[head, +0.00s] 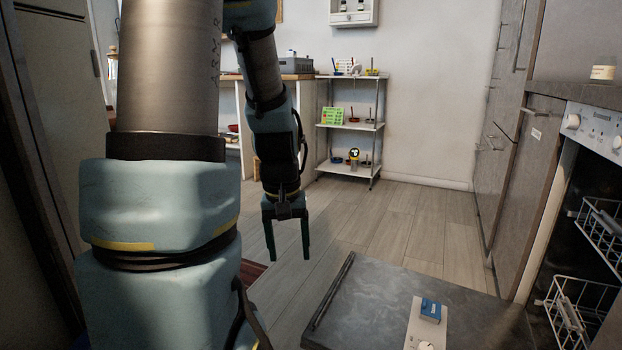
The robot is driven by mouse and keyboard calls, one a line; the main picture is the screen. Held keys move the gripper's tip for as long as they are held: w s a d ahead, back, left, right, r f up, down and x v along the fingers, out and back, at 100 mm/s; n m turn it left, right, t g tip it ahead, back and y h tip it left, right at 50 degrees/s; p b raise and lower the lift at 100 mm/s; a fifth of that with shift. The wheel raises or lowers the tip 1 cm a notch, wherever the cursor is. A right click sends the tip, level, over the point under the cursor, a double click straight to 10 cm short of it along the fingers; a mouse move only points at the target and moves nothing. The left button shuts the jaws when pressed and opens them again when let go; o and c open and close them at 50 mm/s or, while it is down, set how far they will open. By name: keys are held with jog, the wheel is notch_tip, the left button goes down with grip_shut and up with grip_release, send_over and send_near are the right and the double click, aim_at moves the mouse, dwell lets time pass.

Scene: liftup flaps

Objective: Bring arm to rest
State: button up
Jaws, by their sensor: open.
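My arm fills the left side of the head view, with its thick metal and pale blue links close to the camera. My gripper (287,240) hangs at the end of the arm, left of the picture's middle. Its two dark fingers point down and stand apart, with nothing between them. Floor shows between and behind the fingers. The gripper appears up and to the left of the open dishwasher door (375,300) and apart from it.
The dishwasher (590,235) on the right stands open, its door lowered across the front and its wire racks (570,310) visible. A shelf unit (350,125) with small items stands at the back wall. Wooden floor (425,225) in the middle is clear. Cabinets (505,130) line the right.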

jog(key=s+a+r+p, duration=0.1)
jog(key=s+r+p, duration=0.1)
jog(key=r+p, duration=1.7)
jog(key=s+a+r+m+p, duration=0.1)
jog(key=s+r+p, duration=0.1)
jog(key=r+p, duration=1.7)
jog(key=shift+r+t, duration=0.4)
jog(key=shift+r, duration=0.4)
jog(key=shift+a, duration=0.1)
